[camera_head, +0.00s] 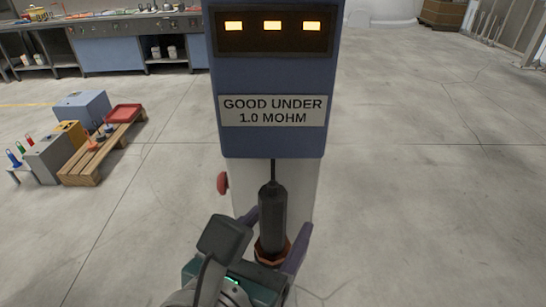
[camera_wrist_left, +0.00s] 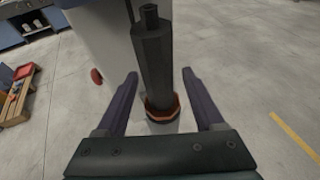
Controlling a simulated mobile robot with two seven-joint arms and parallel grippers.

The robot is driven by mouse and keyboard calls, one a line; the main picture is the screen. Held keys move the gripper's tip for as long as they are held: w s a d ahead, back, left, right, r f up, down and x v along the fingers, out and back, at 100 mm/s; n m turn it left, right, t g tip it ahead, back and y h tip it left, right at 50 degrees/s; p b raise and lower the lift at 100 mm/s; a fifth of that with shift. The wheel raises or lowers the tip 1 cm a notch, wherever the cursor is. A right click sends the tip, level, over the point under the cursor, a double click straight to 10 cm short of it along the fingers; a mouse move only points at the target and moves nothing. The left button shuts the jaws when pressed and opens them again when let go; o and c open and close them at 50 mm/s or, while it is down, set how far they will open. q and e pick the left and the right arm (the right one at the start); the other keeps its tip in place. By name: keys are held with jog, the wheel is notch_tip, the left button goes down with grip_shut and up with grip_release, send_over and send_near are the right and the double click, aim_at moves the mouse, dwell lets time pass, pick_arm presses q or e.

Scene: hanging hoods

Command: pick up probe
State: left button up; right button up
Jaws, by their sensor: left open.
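The probe (camera_head: 271,213) is a dark, faceted cylinder with a copper-brown collar at its lower end. It stands upright in front of the blue-and-white post, with a thin dark cable at its top. It also shows in the left wrist view (camera_wrist_left: 153,58). My left gripper (camera_head: 276,226) is open, with one purple finger on each side of the probe. In the left wrist view (camera_wrist_left: 160,76) gaps show between the probe and both fingers. The palm hides part of the collar in the head view. My right gripper is not in view.
The post carries a sign (camera_head: 272,110) reading "GOOD UNDER 1.0 MOHM" and three lit lamps. A red knob (camera_head: 223,183) sticks out on its left. A wooden pallet (camera_head: 100,152) with boxes stands at left, a workbench (camera_head: 125,40) behind. Floor at right is clear.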

pick_arm(q)
jog(key=shift+x, duration=1.15)
grip_shut()
